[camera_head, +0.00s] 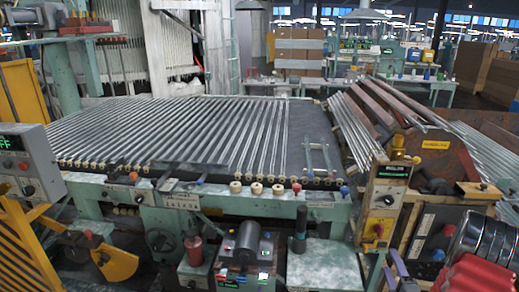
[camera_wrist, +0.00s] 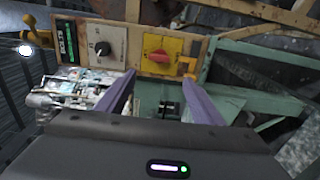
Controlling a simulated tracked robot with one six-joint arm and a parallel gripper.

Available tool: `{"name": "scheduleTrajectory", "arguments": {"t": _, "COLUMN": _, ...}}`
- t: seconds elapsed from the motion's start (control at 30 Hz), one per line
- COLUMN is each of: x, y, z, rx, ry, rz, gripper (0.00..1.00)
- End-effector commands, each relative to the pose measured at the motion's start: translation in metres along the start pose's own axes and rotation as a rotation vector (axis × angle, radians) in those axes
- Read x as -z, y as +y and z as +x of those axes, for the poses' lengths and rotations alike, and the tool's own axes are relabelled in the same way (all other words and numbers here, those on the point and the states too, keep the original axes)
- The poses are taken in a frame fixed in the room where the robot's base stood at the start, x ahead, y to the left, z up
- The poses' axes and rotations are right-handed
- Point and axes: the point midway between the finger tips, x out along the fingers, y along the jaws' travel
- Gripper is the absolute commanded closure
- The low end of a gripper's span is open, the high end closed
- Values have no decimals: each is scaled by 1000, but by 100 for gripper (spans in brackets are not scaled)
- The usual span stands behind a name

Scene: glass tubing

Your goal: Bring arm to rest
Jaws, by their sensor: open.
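My gripper (camera_head: 396,266) shows at the lower right of the head view, with its purple fingers pointing up below a control box (camera_head: 386,197). In the wrist view my gripper (camera_wrist: 160,85) has its two purple fingers spread wide apart, with nothing held between them. Beyond the fingertips, the control panel's black dial (camera_wrist: 101,47) and red switch on a yellow plate (camera_wrist: 158,54) face me. The fingers appear apart from the panel.
A green machine table (camera_head: 270,201) carries rows of glass tubes (camera_head: 190,135). More tubes lean on a rack (camera_head: 355,130) at the right. Red and dark cylindrical parts (camera_head: 478,245) fill the lower right corner. A yellow barrier (camera_head: 25,245) stands at the lower left.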

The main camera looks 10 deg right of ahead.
Motion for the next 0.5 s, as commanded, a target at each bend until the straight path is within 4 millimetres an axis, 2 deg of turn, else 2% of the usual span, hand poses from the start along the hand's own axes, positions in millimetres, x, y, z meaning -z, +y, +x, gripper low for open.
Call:
{"name": "scheduleTrajectory", "arguments": {"t": 0.07, "x": 0, "y": -1, "z": 0, "rx": 5, "ry": 0, "rz": 25, "gripper": 39}}
{"name": "scheduleTrajectory", "arguments": {"t": 0.17, "x": -1, "y": -16, "z": 0, "rx": 62, "ry": -7, "rz": 91, "gripper": 39}}
{"name": "scheduleTrajectory", "arguments": {"t": 0.33, "x": -8, "y": -62, "z": -10, "rx": 243, "ry": -69, "rz": 251, "gripper": 39}}
{"name": "scheduleTrajectory", "arguments": {"t": 0.5, "x": -15, "y": -111, "z": -34, "rx": 445, "ry": -181, "rz": 424, "gripper": 39}}
